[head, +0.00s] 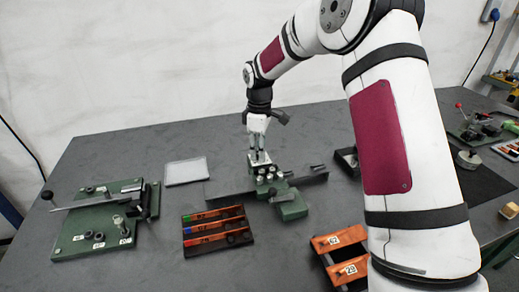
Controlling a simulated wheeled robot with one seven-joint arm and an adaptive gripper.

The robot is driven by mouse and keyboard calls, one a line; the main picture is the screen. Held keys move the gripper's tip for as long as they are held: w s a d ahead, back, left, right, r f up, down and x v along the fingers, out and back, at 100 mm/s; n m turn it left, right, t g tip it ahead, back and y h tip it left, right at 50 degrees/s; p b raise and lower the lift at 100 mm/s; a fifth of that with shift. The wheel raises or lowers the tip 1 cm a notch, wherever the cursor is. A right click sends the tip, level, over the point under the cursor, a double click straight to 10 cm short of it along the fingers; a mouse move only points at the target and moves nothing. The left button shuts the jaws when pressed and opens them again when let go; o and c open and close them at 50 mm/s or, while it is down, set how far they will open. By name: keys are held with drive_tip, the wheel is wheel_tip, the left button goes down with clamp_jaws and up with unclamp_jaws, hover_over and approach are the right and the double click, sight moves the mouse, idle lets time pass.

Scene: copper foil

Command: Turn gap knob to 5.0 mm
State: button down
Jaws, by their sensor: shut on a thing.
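My gripper (259,152) points straight down at the green bench device (290,208) near the middle of the table. Its fingers are shut on a small part at the top back of this device. That part is probably the gap knob, but it is too small to make out, and no scale or reading can be read. Several pale round parts show on the device just below the fingertips. A dark flat bar (225,192) runs left and right through the device.
A green lever tool (98,222) stands at left. A clear flat tray (186,171) lies behind a dark case with coloured strips (217,242). Orange numbered bins (340,240) stand at front right. My arm hides part of the right side. Bare table lies at back left.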

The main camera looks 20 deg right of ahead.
drive_tip(key=shift+n, duration=1.9)
drive_tip(key=c, duration=1.4)
unclamp_jaws()
drive_tip(key=shift+r, duration=0.1)
wheel_tip(320, 180, up, 12)
